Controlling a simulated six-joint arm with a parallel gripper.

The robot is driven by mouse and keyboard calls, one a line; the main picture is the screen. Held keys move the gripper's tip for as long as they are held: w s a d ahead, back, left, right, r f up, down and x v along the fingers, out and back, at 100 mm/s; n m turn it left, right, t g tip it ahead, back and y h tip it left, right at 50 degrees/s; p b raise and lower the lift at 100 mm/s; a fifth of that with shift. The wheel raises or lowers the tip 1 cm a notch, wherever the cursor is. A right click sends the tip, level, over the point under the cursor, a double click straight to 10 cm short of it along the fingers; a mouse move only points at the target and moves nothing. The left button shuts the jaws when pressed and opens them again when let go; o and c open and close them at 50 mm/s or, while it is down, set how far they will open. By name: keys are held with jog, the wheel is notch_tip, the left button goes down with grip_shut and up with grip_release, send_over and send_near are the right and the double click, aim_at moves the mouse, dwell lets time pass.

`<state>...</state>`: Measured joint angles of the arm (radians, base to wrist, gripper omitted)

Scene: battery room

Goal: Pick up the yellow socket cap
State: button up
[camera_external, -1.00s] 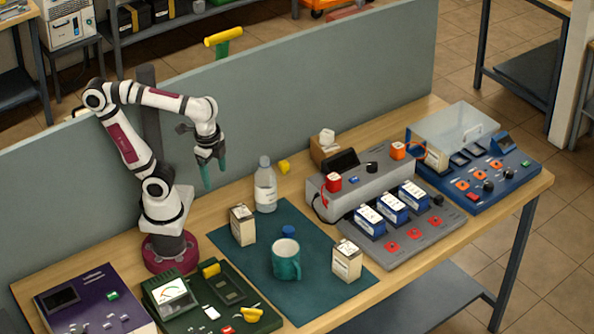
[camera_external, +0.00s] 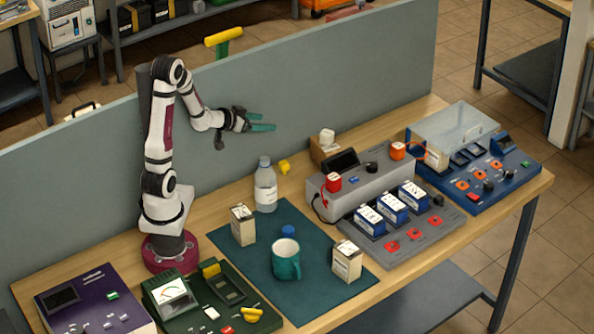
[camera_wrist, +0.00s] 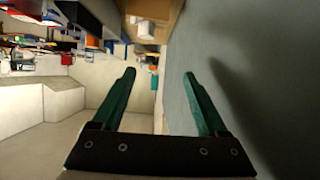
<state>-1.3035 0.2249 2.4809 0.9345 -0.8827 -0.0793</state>
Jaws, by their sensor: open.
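A small yellow piece (camera_external: 284,167), which looks like the yellow socket cap, lies on the wooden table behind the clear bottle (camera_external: 265,187), near the grey partition. My gripper (camera_external: 268,121) is open and empty, with its green fingers pointing right, well above the table and up and left of the yellow piece in the picture. In the wrist view, my gripper's two green fingers (camera_wrist: 160,75) are spread with nothing between them. I cannot make out the yellow piece in the wrist view.
The grey partition (camera_external: 330,95) runs close behind my gripper and fills the wrist view's right side. A grey console (camera_external: 350,185) and a wooden block with a white piece (camera_external: 327,136) stand right of the yellow piece. A teal mat (camera_external: 256,262) holds a mug (camera_external: 286,262) and boxes.

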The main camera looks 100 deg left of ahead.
send_near(280, 165)
jog(key=shift+x, duration=1.2)
jog(key=x, duration=0.7)
jog(key=shift+w+a+f, duration=0.15)
jog(key=shift+w+f, duration=0.05)
jog(key=shift+w, duration=0.1)
grip_shut()
